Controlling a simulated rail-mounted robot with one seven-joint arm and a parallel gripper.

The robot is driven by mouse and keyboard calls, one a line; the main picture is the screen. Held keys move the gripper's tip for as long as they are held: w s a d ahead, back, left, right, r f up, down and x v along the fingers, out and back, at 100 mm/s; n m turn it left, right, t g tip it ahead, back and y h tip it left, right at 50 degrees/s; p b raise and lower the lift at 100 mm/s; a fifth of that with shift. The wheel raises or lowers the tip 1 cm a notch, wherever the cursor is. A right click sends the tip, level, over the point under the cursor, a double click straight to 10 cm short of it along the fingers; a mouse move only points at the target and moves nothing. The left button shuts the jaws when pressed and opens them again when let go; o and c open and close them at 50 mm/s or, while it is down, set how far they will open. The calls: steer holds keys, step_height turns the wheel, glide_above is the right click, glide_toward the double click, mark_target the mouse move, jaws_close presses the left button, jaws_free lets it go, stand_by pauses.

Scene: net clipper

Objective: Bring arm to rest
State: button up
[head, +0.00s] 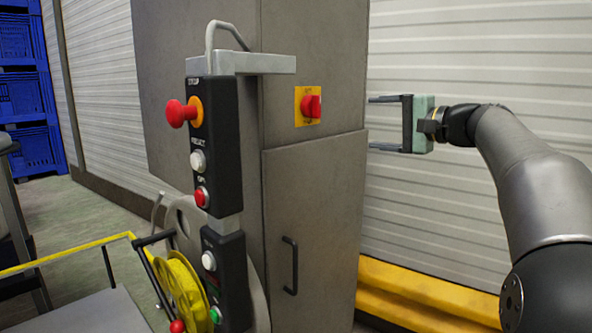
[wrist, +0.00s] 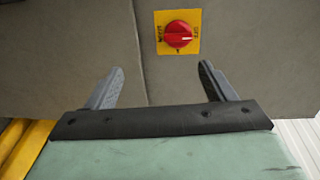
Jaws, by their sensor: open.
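My gripper (head: 372,123) is open and empty in the head view, at the right, with its two fingers pointing left. It is in front of the pale ribbed wall, to the right of the grey cabinet. In the wrist view my gripper (wrist: 160,86) shows two spread fingers with nothing between them. Beyond them is the red rotary switch (wrist: 178,34) on its yellow plate. The same red switch (head: 312,107) shows on the cabinet face in the head view, apart from the fingers.
The grey cabinet (head: 315,190) has a door handle (head: 290,265). A black control box (head: 214,150) with a red knob (head: 176,113) hangs before it. A yellow reel (head: 182,290) is below. A yellow barrier (head: 420,290) runs along the wall. Blue crates (head: 25,95) stand far left.

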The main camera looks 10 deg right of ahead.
steer(key=s+a+f+n+g+h+p, duration=0.2)
steer(key=s+a+f+g+p, duration=0.15)
steer(key=s+a+f, duration=0.35)
steer(key=s+a+f+n+g+h+p, duration=0.15)
steer(key=s+a+f+g, duration=0.3)
steer(key=f, duration=0.55)
steer(key=s+f+n+g+h+p, duration=0.2)
steer(key=s+f, duration=0.5)
steer(key=s, duration=0.4)
steer(key=s+f+n+g+h+p, duration=0.2)
steer(key=s+f+n+h+p, duration=0.2)
steer(key=s+f, duration=0.4)
steer(key=s+h, duration=0.1)
steer(key=s, duration=0.3)
steer(key=shift+s+d+n+g, duration=0.15)
steer(key=shift+s+n+g, duration=0.15)
steer(key=shift+n, duration=0.05)
steer(key=shift+f, duration=0.1)
